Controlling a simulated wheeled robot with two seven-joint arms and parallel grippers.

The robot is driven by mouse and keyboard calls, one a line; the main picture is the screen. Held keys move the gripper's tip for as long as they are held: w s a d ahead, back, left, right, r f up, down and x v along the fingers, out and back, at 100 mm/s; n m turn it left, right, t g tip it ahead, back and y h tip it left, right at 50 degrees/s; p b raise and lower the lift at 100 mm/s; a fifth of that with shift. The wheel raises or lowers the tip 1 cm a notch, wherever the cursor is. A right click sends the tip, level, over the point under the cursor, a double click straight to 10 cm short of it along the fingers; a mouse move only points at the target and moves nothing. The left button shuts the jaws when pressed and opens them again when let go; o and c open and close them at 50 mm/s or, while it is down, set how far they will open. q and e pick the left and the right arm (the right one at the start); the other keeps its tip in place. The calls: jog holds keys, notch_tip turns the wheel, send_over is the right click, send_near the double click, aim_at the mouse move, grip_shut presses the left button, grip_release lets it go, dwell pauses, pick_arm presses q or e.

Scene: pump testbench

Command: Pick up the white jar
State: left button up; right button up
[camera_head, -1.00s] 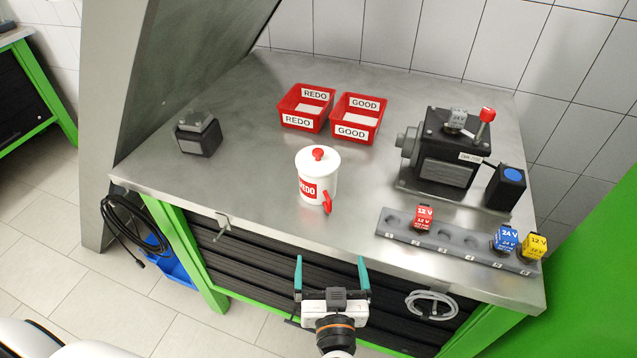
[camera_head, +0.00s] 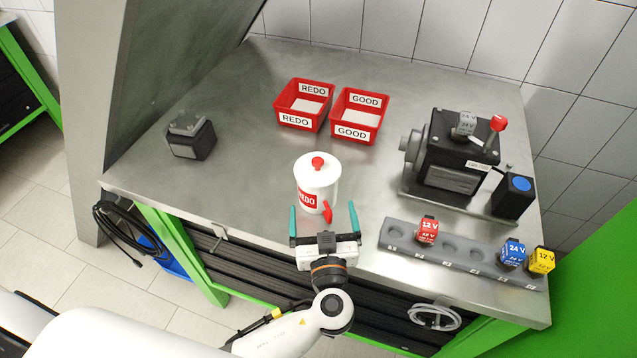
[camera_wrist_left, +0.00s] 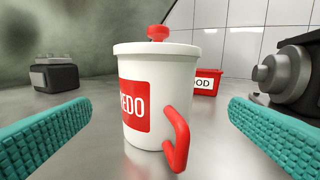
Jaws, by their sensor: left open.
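The white jar (camera_head: 318,178) stands upright on the steel bench top near its front edge. It has a white lid with a red knob, a red REDO label and a red handle at its front right. My left gripper (camera_head: 323,218) is open just in front of the jar, its teal fingers pointing toward it. In the left wrist view the jar (camera_wrist_left: 143,85) stands upright between and beyond the two open fingers, and neither finger touches it. My right gripper is not in view.
Red REDO (camera_head: 290,121) and GOOD (camera_head: 345,132) bins stand behind the jar. A dark pump unit (camera_head: 440,150) is at the right, with a grey holder (camera_head: 460,250) of coloured blocks before it. A small dark block (camera_head: 190,137) is at the left.

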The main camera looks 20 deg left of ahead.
aim_at(319, 201)
pick_arm(q)
jog(key=p+x, duration=0.3)
jog(key=x, duration=0.2)
jog(key=shift+s+a+f, duration=0.1)
jog(key=shift+a+f, duration=0.05)
jog(key=shift+f, duration=0.05)
jog(key=shift+w+a+f, duration=0.15)
jog(key=shift+w+f, duration=0.05)
jog(key=shift+w, duration=0.2)
jog(key=shift+c, duration=0.2)
jog(key=shift+c, duration=1.4)
jog(key=c, duration=0.9)
jog(key=shift+r, duration=0.1)
